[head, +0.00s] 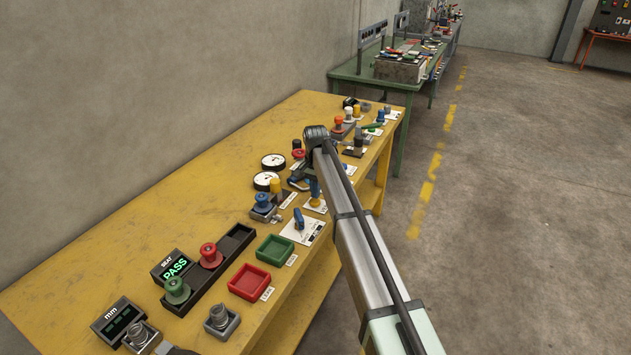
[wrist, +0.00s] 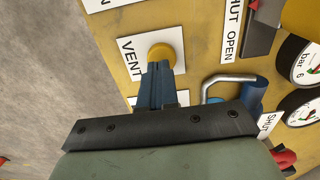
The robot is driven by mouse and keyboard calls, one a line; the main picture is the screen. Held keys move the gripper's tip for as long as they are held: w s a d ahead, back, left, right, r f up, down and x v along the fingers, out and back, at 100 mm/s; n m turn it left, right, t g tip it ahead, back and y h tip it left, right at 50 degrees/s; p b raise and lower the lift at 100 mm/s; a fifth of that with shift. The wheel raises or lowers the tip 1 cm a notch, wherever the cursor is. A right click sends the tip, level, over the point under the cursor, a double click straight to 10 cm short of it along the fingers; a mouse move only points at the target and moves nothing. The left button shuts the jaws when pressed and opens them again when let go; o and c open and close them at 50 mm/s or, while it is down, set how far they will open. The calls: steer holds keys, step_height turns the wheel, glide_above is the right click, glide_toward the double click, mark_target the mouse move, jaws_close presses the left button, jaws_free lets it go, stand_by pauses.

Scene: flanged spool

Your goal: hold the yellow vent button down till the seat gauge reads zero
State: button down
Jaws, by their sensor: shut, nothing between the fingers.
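The yellow vent button (wrist: 160,53) is on a white plate marked VENT (wrist: 132,47) in the wrist view. My gripper (wrist: 158,68) is shut and empty. Its blue fingers overlap the button's lower edge in that view; I cannot tell whether they press it. In the head view my fingers (head: 314,187) point down at the button (head: 315,202). Two round gauges, one nearer (wrist: 300,60) and one farther (wrist: 303,106), are cut off at the wrist view's right edge. Their names and exact readings are not legible, so I cannot tell which is the seat gauge.
A blue valve with a bent metal handle (wrist: 232,82) stands close right of my fingers in the wrist view. A SHUT/OPEN lever (wrist: 262,28) is beyond it. In the head view, a display (head: 172,265) reads SEAT PASS. Red (head: 250,294) and green trays sit nearer.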

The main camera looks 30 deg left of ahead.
mark_target(316, 201)
steer(key=shift+f, duration=0.7)
steer(key=shift+f, duration=0.7)
steer(key=shift+s+d+f, duration=0.1)
steer(key=shift+f, duration=0.35)
steer(key=shift+s+f, duration=0.1)
stand_by(0.8)
step_height(316, 201, up, 15)
steer(key=shift+w, duration=0.2)
stand_by(0.5)
stand_by(0.4)
